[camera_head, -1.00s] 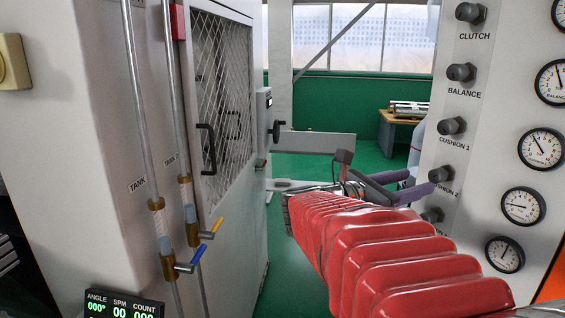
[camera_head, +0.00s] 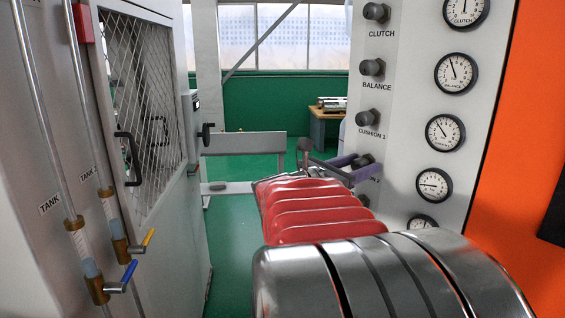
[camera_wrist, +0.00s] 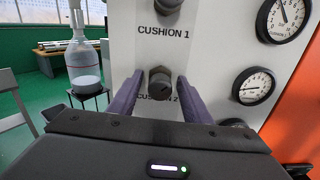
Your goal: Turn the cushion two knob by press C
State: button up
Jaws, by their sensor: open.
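The CUSHION 2 knob (camera_wrist: 162,84) is a dark round knob on the pale panel. In the wrist view it sits between the two purple fingers of my gripper (camera_wrist: 159,80), which are open with one on each side of it. I cannot tell whether either finger touches it. Its label (camera_wrist: 157,98) is partly hidden behind the knob. In the head view my gripper (camera_head: 350,164) is at the panel's left part, beyond my red-covered arm, with the knob (camera_head: 363,160) at its fingertips. The matching gauge (camera_head: 433,184) is to the right.
The CUSHION 1 knob (camera_head: 367,117) is just above, with BALANCE (camera_head: 372,67) and CLUTCH (camera_head: 375,12) knobs higher. Several gauges line the panel's right side. A white cabinet with a mesh door (camera_head: 145,90) stands left. Green floor (camera_head: 232,225) is open between.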

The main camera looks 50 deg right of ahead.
jog(key=shift+c, duration=0.2)
jog(key=c, duration=1)
jog(key=shift+m, duration=0.4)
jog(key=m, duration=1.2)
jog(key=shift+f+m, duration=0.15)
jog(key=shift+m, duration=0.15)
jog(key=m, duration=0.4)
jog(key=shift+s+f, duration=0.1)
jog(key=shift+m, duration=0.3)
